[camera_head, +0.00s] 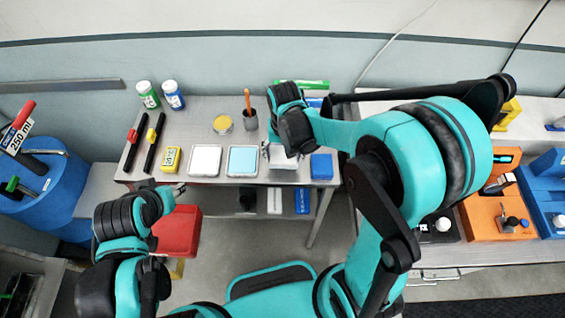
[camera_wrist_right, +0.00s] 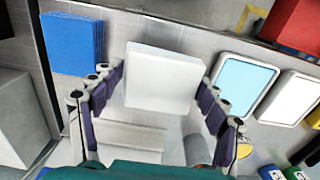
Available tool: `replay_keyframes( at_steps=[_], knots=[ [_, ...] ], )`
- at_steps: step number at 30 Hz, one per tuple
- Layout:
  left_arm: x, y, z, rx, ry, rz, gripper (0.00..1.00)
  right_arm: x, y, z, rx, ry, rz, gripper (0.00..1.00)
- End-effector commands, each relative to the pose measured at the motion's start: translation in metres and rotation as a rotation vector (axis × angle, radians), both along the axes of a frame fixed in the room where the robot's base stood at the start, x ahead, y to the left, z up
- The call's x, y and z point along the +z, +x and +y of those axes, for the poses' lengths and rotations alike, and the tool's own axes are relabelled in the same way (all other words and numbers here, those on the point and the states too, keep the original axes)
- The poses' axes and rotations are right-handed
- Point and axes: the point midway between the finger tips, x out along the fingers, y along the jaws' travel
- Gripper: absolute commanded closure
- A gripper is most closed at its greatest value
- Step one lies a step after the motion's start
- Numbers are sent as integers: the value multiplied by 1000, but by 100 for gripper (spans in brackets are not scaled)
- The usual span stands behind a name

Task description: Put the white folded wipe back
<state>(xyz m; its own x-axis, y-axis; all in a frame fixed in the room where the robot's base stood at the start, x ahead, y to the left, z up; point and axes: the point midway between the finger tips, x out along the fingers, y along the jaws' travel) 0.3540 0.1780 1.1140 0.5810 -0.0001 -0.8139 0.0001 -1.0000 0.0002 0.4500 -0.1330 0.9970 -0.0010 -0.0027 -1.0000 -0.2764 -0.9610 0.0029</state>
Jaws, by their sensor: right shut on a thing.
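The white folded wipe (camera_wrist_right: 162,75) is a thick white square pad between the two fingers of my right gripper (camera_wrist_right: 158,92) in the wrist view. The gripper is shut on its sides. In the head view my right gripper (camera_head: 281,150) is over the right part of the small table, and the wipe (camera_head: 281,160) shows only partly below it. A blue folded stack (camera_head: 321,167) lies just right of it and also shows in the wrist view (camera_wrist_right: 72,43). My left gripper (camera_head: 177,191) is low at the table's front left; its fingers are too small to read.
A light blue tray (camera_head: 242,160) and a white tray (camera_head: 205,160) lie to the left. A cup (camera_head: 250,121) with an orange stick, a yellow disc (camera_head: 222,124) and a yellow timer (camera_head: 171,158) stand nearby. A red bin (camera_head: 178,232) is below the table's front.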

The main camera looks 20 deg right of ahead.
Motion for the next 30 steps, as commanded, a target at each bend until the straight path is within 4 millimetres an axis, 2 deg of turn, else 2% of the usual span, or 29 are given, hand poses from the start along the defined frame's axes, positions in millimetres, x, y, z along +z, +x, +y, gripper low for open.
replay_keyframes(
  at_steps=[5, 12, 24, 25, 27, 30],
  knots=[
    [-3, 0, 0, 0, 0, 0, 60, -9, 5, 3, 0, 0, 0, 52],
    [-15, 0, 0, 0, 0, 0, 60, -43, 5, 3, 0, 0, 0, 52],
    [-19, 0, 0, 0, 0, 0, 60, -48, 4, 3, 0, 0, 0, 52],
    [-18, 0, 0, 0, 0, 0, 60, -47, 4, 3, 0, 0, 0, 17],
    [-17, 0, 0, 0, 0, 0, 60, -46, 4, 3, 0, 0, 0, 5],
    [-17, 0, 0, 0, 0, 0, 60, -46, 4, 3, 0, 0, 0, 5]
  ],
)
